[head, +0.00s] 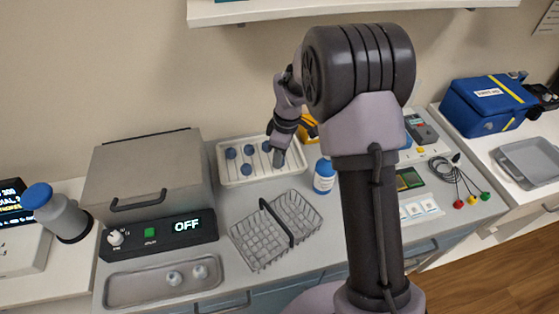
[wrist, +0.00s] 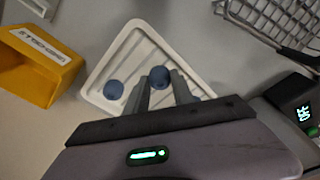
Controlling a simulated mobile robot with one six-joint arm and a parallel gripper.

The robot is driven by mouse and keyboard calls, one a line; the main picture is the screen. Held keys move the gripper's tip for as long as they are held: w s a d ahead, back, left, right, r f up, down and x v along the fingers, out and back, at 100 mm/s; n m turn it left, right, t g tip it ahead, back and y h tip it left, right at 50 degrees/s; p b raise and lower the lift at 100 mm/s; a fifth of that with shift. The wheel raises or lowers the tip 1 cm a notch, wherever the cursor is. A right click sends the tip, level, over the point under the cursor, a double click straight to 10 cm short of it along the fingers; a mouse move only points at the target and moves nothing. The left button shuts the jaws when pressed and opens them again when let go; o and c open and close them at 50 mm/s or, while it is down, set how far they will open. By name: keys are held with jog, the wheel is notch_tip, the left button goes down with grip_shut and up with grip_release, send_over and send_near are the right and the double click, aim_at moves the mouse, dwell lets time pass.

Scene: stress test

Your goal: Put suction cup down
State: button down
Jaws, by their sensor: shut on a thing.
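My gripper (wrist: 161,82) is over the white tray (wrist: 140,35) with its two fingers close together around a blue round bulb, which I take as the suction cup (wrist: 159,76). I cannot tell whether this bulb touches the tray. A second blue bulb (wrist: 113,89) lies in the tray beside it. In the head view, my gripper (head: 278,160) points down at the right part of the same tray (head: 222,170). Several blue bulbs (head: 246,169) show there; the held one is hidden by the gripper.
A wire basket (head: 262,240) stands in front of the tray. A grey box device (head: 150,175) reading OFF is at left, with a metal dish (head: 135,290) before it. A blue-capped bottle (head: 324,176) stands near my arm. A yellow box (wrist: 35,75) is beside the tray.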

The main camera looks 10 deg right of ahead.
jog(key=shift+w+f+b, duration=0.2)
jog(key=shift+f+b, duration=0.1)
jog(key=shift+f, duration=0.55)
jog(key=shift+r, duration=0.3)
jog(key=shift+f, duration=0.1)
jog(key=c, duration=1.4)
grip_release()
jog(key=shift+o, duration=0.2)
